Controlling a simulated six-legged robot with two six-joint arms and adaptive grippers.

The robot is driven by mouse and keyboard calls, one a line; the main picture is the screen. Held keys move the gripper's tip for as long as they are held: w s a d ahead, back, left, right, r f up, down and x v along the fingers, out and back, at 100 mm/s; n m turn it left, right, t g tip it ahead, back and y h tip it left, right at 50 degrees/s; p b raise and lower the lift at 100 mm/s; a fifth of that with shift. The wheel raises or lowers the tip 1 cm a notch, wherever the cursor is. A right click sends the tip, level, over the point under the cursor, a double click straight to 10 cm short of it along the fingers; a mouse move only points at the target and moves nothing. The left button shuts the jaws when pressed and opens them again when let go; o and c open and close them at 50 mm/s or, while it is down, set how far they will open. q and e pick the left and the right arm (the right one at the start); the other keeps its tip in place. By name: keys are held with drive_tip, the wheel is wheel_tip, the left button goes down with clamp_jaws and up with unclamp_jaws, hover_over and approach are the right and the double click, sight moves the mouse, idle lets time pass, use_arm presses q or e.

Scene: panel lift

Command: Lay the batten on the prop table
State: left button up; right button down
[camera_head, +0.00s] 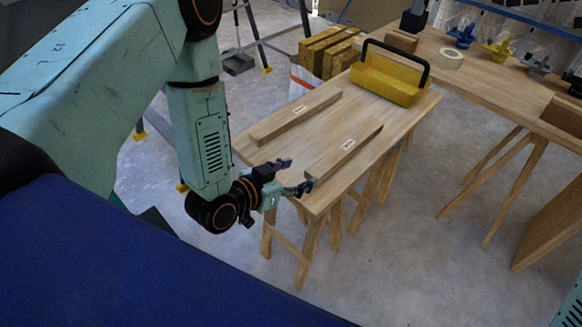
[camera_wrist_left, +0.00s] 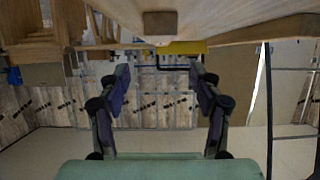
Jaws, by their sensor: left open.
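Two wooden battens with white labels lie on the near trestle table (camera_head: 330,197) in the head view. One is the left batten (camera_head: 280,125); the other is the right batten (camera_head: 360,146). My left gripper (camera_head: 297,175) is open at the table's near left edge, close to the near end of the right batten. Nothing shows between its fingers. In the left wrist view the gripper's open fingers (camera_wrist_left: 160,85) point toward the scene, with a wooden end (camera_wrist_left: 160,22) above the gap. Contact with the batten cannot be told. My right gripper is out of view.
A yellow toolbox (camera_head: 388,80) with a black handle stands at the table's far end. A longer bench (camera_head: 480,85) behind carries a tape roll (camera_head: 451,58), clamps and wood blocks. Yellow-brown blocks (camera_head: 325,52) are stacked behind the table. Open floor (camera_head: 420,270) lies front right.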

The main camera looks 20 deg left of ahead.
use_arm(q)
drive_tip(key=s+a+f+n+g+y, duration=0.1)
drive_tip(key=s+f+g, duration=0.2)
drive_tip(key=s, duration=0.6)
drive_tip(key=s+a+f+n+g+y, duration=0.1)
drive_tip(key=s+f+g, duration=0.3)
drive_tip(key=s, duration=0.6)
drive_tip(key=s+a+f+n+g+y, duration=0.1)
drive_tip(key=s+f+g, duration=0.3)
drive_tip(key=s, duration=0.5)
drive_tip(key=shift+s+n+g+y, duration=0.35)
drive_tip(key=shift+n+g+y, duration=0.35)
drive_tip(key=shift+g+y, duration=0.15)
drive_tip(key=shift+f, duration=0.1)
